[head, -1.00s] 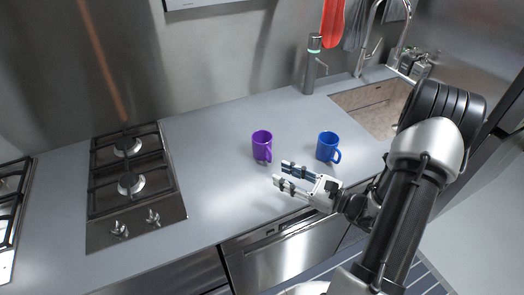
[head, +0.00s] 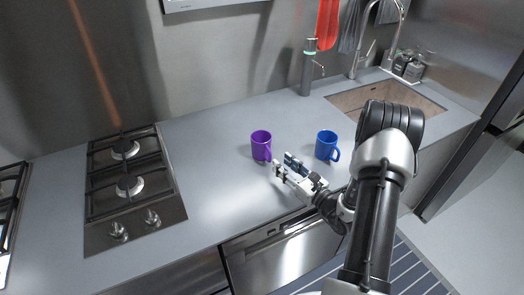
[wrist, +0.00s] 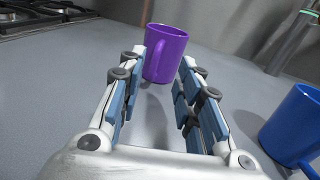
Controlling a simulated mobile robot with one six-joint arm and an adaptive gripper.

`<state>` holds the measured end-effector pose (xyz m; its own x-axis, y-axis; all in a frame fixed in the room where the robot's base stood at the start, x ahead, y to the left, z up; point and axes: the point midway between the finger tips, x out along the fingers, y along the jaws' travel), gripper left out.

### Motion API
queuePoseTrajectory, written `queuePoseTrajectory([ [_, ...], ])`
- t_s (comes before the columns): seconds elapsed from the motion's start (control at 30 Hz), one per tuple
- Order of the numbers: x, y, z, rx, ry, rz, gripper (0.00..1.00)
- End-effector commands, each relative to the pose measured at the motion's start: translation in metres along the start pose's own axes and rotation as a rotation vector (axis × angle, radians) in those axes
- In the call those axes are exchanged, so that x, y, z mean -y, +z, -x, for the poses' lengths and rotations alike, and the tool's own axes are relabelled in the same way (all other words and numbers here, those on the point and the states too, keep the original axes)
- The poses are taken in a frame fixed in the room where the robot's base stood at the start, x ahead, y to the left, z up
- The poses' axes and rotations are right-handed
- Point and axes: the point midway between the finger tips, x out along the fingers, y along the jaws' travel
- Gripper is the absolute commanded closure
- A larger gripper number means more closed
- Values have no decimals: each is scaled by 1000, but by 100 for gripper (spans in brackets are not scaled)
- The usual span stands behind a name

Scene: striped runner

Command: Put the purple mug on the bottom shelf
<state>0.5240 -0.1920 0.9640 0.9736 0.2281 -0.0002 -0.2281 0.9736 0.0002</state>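The purple mug (head: 260,146) stands upright on the grey counter, its handle toward my gripper. In the wrist view the purple mug (wrist: 165,54) is just ahead, between and beyond the fingertips. My gripper (head: 283,166) is open and empty, low over the counter, to the lower right of the mug and pointing at it. In the wrist view my gripper (wrist: 160,62) shows its two fingers spread apart, with the mug's handle near the gap. I see no shelf in either view.
A blue mug (head: 326,145) stands to the right, close to my gripper; it also shows in the wrist view (wrist: 296,125). A gas hob (head: 130,185) is at left. A grey bottle-like dispenser (head: 308,72) and a sink (head: 385,97) are behind. The counter (head: 205,150) left of the purple mug is clear.

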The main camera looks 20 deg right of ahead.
Motion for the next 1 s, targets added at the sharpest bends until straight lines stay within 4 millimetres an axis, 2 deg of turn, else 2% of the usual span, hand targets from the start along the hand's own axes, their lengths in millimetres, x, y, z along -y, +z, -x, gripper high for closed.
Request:
queuePoseTrajectory([
  [0.17,-2,-2,-12,1,2,2,68],
  [0.4,-6,-6,-47,1,3,2,68],
  [0.5,-6,-6,-54,0,2,1,68],
  [0.77,-5,-5,-56,0,0,0,69],
  [1.0,-5,-5,-56,0,0,0,85],
])
